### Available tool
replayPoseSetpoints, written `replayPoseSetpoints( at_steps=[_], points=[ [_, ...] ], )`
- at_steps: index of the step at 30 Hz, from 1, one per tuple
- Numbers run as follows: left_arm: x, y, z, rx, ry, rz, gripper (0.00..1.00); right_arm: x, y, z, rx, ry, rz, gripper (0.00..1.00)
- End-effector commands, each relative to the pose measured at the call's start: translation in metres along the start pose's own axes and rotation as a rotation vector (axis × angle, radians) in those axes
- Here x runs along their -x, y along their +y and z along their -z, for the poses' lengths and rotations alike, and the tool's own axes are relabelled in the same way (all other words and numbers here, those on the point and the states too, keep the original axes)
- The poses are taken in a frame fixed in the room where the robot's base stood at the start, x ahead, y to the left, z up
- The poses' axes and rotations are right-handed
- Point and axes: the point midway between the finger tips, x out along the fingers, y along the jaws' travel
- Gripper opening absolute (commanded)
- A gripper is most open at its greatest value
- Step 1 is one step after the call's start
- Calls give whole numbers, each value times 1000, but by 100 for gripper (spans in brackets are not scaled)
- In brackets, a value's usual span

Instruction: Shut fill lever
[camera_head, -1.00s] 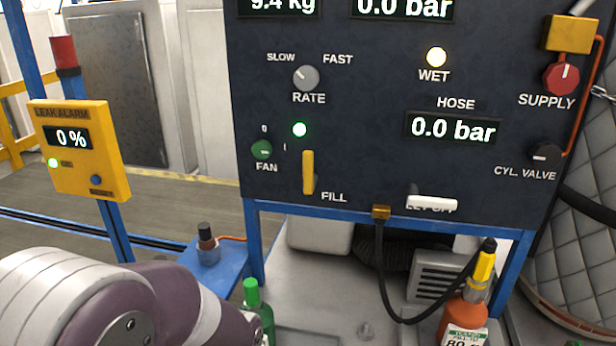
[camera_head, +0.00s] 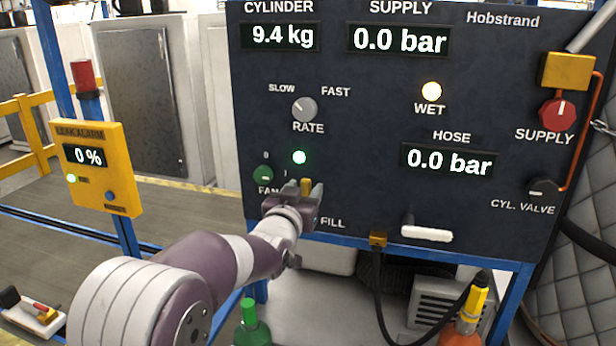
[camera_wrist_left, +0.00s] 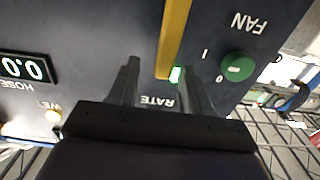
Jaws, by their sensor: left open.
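The fill lever (camera_head: 306,185) is a yellow bar on the dark panel, beside the word FILL. In the head view only its upper end shows, and my left gripper hides the rest. In the left wrist view the yellow lever (camera_wrist_left: 174,38) runs down from the top edge, its end between my two fingertips. My left gripper (camera_head: 303,190) is open at the panel, one finger on each side of the lever. Whether the fingers touch it I cannot tell. My right gripper is in neither view.
The green FAN knob (camera_head: 263,175) is close left of my gripper, and the grey RATE knob (camera_head: 304,109) is above. A lit green lamp (camera_head: 299,157) sits just above the lever. A white handle (camera_head: 427,233) is at the panel's lower right. HOSE (camera_head: 449,162) reads 0.0 bar.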

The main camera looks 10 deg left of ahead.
Motion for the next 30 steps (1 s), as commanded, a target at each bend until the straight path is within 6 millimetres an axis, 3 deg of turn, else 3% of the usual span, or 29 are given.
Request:
replayPoseSetpoints(
  at_steps=[6, 16, 17, 21, 30],
  points=[
    [-29, 0, 1, 0, -1, 0, 49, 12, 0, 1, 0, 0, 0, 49],
    [-34, 0, -1, 0, -1, 1, 49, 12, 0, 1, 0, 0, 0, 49],
    [-34, 0, -1, 0, -1, 1, 42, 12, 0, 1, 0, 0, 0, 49],
    [-34, 0, -1, 0, -1, 1, 0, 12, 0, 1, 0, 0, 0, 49],
    [-34, -1, -2, -18, -1, 1, 0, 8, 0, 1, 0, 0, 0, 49]
  ],
)
